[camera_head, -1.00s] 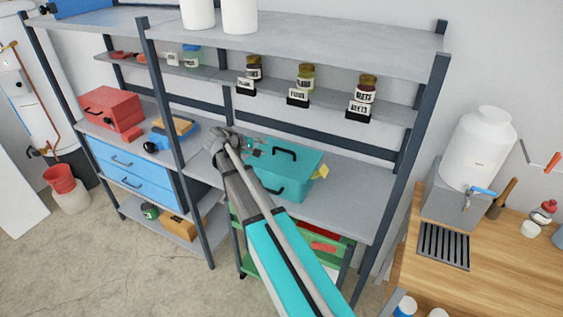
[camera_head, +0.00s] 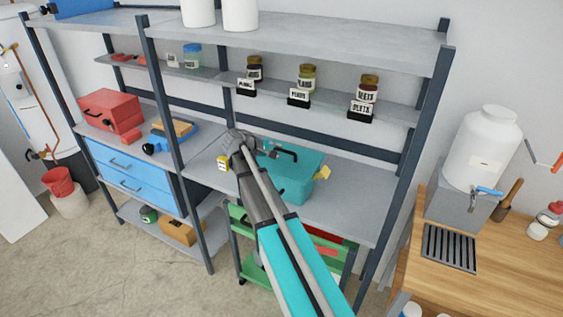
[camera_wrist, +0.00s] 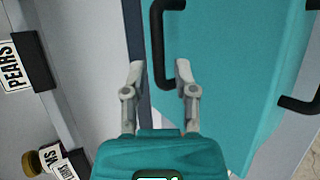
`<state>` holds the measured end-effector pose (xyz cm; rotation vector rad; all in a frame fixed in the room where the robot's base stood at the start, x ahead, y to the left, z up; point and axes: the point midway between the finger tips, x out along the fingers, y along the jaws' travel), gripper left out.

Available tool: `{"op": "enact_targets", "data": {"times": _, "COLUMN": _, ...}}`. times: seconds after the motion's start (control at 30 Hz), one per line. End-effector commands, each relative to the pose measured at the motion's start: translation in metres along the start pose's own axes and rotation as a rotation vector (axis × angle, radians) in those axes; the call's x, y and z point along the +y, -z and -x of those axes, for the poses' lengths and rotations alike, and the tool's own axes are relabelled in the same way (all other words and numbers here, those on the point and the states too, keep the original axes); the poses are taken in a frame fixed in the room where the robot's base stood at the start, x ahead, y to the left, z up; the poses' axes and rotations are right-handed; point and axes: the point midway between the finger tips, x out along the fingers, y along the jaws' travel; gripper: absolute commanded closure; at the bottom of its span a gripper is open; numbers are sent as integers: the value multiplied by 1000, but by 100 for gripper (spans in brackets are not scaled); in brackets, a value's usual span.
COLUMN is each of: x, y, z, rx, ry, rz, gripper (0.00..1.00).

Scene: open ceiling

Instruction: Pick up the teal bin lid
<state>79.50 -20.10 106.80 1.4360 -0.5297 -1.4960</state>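The teal bin lid (camera_head: 306,162) is the flat top of a teal bin on the middle shelf, with a black bar handle on it. In the wrist view the lid (camera_wrist: 228,55) fills the upper right, and its black handle (camera_wrist: 157,45) stands up near the lid's left edge. My gripper (camera_wrist: 158,72) is open and empty, its fingers spread near the lower end of that handle. I cannot tell whether a finger touches it. In the head view my gripper (camera_head: 270,151) is at the left side of the lid, and my arm hides the bin's left part.
Labelled jars (camera_head: 306,85) line the narrow shelf above. A shelf post (camera_head: 410,150) stands right of the bin. A small yellow labelled item (camera_head: 222,162) is left of my arm. A red toolbox (camera_head: 110,108) is farther left. Bare shelf (camera_head: 345,195) lies right of the bin.

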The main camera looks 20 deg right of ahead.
Motion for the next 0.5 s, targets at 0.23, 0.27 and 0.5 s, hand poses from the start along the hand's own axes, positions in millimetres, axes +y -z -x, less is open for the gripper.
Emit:
{"op": "enact_targets", "data": {"times": 0.23, "x": -2, "y": -2, "z": -23, "rx": -1, "ry": 0, "rz": -1, "gripper": 63}}
{"op": "enact_targets", "data": {"times": 0.27, "x": -1, "y": -2, "z": -27, "rx": -1, "ry": 0, "rz": -1, "gripper": 63}}
{"op": "enact_targets", "data": {"times": 0.5, "x": 0, "y": -3, "z": -49, "rx": -1, "ry": 0, "rz": -1, "gripper": 63}}
